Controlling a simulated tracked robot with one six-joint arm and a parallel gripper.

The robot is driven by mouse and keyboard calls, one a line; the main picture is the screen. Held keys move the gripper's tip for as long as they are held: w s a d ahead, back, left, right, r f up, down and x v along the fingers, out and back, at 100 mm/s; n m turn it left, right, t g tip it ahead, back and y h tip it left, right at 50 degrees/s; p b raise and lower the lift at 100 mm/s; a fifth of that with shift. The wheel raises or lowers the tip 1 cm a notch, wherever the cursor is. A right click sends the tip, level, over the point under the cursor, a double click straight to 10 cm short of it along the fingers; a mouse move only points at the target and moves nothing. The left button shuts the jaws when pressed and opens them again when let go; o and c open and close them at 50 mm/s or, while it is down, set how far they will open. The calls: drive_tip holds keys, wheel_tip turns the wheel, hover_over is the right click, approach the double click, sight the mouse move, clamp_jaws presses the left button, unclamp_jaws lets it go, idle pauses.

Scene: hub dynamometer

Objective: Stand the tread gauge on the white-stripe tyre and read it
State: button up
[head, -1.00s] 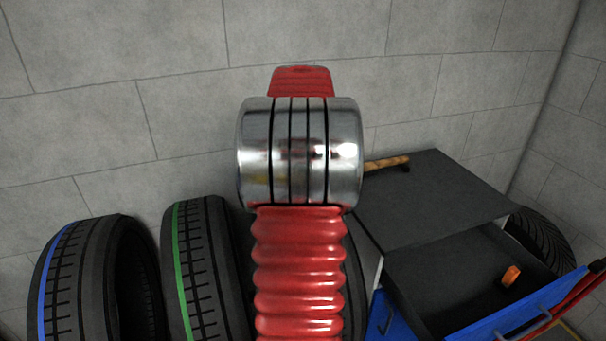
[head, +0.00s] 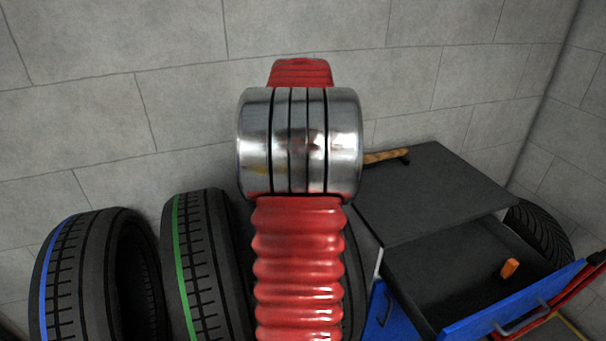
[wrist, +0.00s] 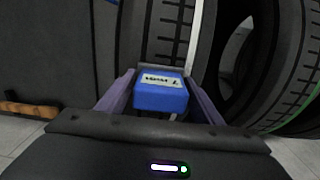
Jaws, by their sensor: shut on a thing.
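In the wrist view, my gripper (wrist: 161,80) is shut on the blue tread gauge (wrist: 160,98), with one purple finger on each side. I cannot tell whether the gauge touches the tread. In the head view, my arm hides my gripper, the gauge and most of the tyre behind it.
The green-stripe tyre (head: 200,265) and blue-stripe tyre (head: 75,275) stand to the left. On the right, a dark cabinet (head: 430,190) has a wooden-handled tool (head: 385,157) on top and an open blue-fronted drawer (head: 515,300) holding an orange object (head: 510,268). Another tyre (head: 540,235) is behind.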

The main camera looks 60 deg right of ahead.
drive_tip(key=shift+f, duration=0.3)
idle(0.5)
idle(0.6)
drive_tip(key=o, duration=1.3)
wheel_tip(320, 180, up, 14)
drive_tip(key=shift+f, duration=0.15)
idle(0.6)
idle(0.4)
